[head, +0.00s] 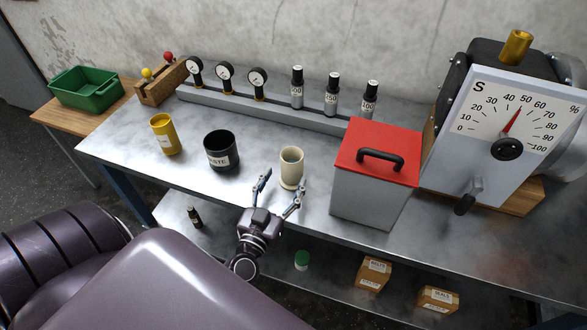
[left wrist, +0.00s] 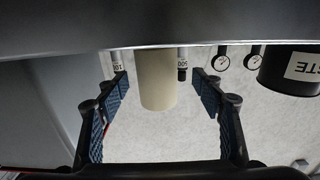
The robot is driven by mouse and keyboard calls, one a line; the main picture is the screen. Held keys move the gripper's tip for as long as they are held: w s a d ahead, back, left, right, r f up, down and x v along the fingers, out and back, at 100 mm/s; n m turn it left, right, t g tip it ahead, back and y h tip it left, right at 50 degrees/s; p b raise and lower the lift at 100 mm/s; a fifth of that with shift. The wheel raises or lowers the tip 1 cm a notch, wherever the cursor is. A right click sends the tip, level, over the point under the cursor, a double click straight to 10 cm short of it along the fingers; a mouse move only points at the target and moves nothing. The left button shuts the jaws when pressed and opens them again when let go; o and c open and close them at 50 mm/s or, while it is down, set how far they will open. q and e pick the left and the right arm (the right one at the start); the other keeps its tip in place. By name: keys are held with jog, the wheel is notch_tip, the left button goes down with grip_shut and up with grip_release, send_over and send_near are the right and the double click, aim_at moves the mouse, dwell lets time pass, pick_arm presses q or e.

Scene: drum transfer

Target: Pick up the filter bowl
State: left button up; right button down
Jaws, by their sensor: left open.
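In the left wrist view the cream cup (left wrist: 157,80) shows centred in the gap between the open fingers of my left gripper (left wrist: 158,84), apart from both. How far the fingertips reach beside the cup I cannot tell. My right gripper is not in view.
A black waste cup (head: 221,151) and a yellow cup (head: 164,135) stand to the left. A grey box with a red lid (head: 377,152) stands close on the right. A rail (head: 270,108) with gauges and cylinders runs behind. A shelf (head: 330,290) lies below the bench.

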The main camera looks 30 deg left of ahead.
aim_at(288, 178)
pick_arm(q)
jog(key=x, duration=0.3)
jog(key=shift+w+d+f, duration=0.15)
jog(key=shift+w+f, duration=0.2)
jog(key=shift+w, duration=0.85)
jog(key=c, duration=1)
grip_shut()
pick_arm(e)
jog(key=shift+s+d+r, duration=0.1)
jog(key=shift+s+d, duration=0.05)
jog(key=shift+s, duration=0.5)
